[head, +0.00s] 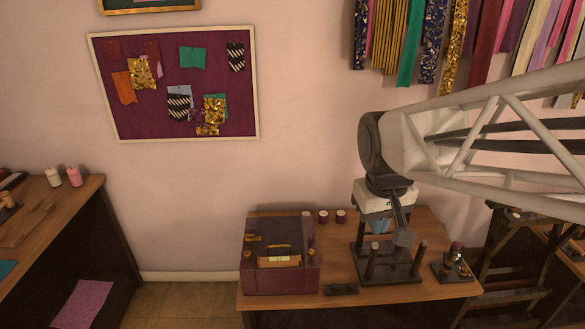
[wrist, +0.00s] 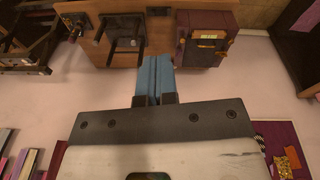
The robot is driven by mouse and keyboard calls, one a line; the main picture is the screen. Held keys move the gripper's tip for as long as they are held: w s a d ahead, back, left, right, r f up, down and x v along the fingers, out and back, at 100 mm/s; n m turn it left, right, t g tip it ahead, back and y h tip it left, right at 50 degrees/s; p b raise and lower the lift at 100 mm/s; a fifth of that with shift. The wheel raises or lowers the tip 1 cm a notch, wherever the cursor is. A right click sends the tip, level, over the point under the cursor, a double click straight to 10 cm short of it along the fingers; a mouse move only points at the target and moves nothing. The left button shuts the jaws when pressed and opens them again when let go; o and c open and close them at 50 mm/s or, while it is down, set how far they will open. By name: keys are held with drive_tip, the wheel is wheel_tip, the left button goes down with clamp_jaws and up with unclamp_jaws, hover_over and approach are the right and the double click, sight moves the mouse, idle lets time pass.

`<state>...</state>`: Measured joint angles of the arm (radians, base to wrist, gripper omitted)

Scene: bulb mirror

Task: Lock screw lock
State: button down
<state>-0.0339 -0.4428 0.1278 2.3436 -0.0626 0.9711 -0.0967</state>
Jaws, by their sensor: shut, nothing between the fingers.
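My gripper (head: 380,226) hangs above the wooden table, over a dark metal stand (head: 385,270) with upright posts. Its blue fingers are shut together and empty in the wrist view (wrist: 154,60). A maroon box (head: 280,280) with gold fittings (head: 279,261) on its top stands to the left of the gripper. The box also shows in the wrist view (wrist: 186,52), upper right, apart from the fingers. No part is clearly recognisable as the screw lock; the gold fittings are too small to tell their state.
A small dark rack (head: 452,268) with upright items stands at the table's right end. Two dark red spools (head: 323,216) stand at the back. A low black block (head: 341,289) lies at the front edge. A second bench (head: 35,220) is at far left.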

drive_tip(key=w+a+f+n+g, duration=0.1)
drive_tip(key=w+a+f+n, duration=0.1)
drive_tip(key=w, duration=0.7)
drive_tip(key=w+a+f+n+h, duration=0.1)
drive_tip(key=w+a+f, duration=0.15)
drive_tip(key=w, duration=0.55)
drive_tip(key=w+a+f+n+g, duration=0.1)
drive_tip(key=w+f+n, duration=0.15)
drive_tip(key=w, duration=0.65)
drive_tip(key=w+a+f+n+g+h, duration=0.1)
drive_tip(key=w+a+f, duration=0.4)
drive_tip(key=w+f, duration=0.5)
drive_tip(key=w+a+f+n+g+h, duration=0.1)
drive_tip(key=w+a+f+n, duration=0.2)
drive_tip(key=w+f, duration=0.8)
wheel_tip(320, 180, down, 2)
drive_tip(key=shift+a+f+n, duration=0.2)
drive_tip(key=shift+a+n, duration=0.15)
drive_tip(key=shift+a, duration=0.55)
drive_tip(key=shift+s+f, duration=0.1)
